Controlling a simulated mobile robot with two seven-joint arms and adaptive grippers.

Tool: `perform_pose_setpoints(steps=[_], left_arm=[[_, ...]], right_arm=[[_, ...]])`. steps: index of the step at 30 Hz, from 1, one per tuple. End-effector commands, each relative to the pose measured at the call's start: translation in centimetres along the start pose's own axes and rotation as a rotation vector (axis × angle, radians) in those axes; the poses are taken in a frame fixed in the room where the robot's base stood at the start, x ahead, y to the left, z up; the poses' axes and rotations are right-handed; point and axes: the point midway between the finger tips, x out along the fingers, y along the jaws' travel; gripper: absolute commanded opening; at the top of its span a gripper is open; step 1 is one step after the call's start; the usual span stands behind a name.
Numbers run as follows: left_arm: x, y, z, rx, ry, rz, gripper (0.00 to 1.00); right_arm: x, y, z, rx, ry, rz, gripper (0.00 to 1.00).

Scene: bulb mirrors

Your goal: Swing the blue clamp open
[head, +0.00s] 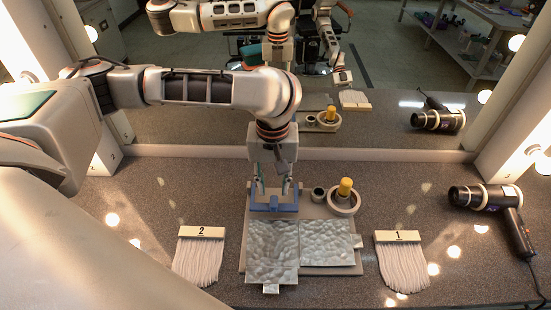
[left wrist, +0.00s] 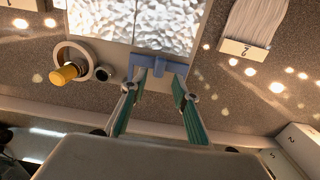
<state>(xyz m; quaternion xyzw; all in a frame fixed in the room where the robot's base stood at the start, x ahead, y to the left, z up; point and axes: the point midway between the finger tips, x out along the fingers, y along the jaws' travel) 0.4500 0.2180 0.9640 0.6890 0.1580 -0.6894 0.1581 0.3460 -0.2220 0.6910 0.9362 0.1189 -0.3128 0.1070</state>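The blue clamp (head: 274,207) lies along the back edge of a flat board (head: 312,213), just behind the left of two crinkled silvery sheets (head: 271,250). In the left wrist view the blue clamp (left wrist: 160,65) shows as a bar with a raised middle part. My left gripper (head: 272,187) points down at the clamp from behind. In the left wrist view my left gripper (left wrist: 156,88) has its green-padded fingers apart, one toward each end of the clamp, with nothing seen between them. I cannot tell whether the fingertips touch the clamp. My right gripper is not in view.
A yellow-topped knob in a round dish (head: 344,200) and a small dark cup (head: 318,195) stand right of the clamp. A hair dryer (head: 492,205) lies at right. A mirror (head: 200,130) stands behind.

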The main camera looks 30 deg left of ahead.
Motion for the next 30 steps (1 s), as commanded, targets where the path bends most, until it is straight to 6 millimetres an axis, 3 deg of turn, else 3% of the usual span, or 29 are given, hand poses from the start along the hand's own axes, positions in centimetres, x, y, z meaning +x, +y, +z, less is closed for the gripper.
perform_pose_setpoints(steps=[14,30], left_arm=[[5.3,0.0,0.1,0.001,-0.002,-0.001,0.29],[5.8,0.0,-0.1,0.001,0.001,0.0,0.29]], right_arm=[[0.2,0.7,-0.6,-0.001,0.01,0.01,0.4],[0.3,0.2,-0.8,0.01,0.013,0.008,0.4]])
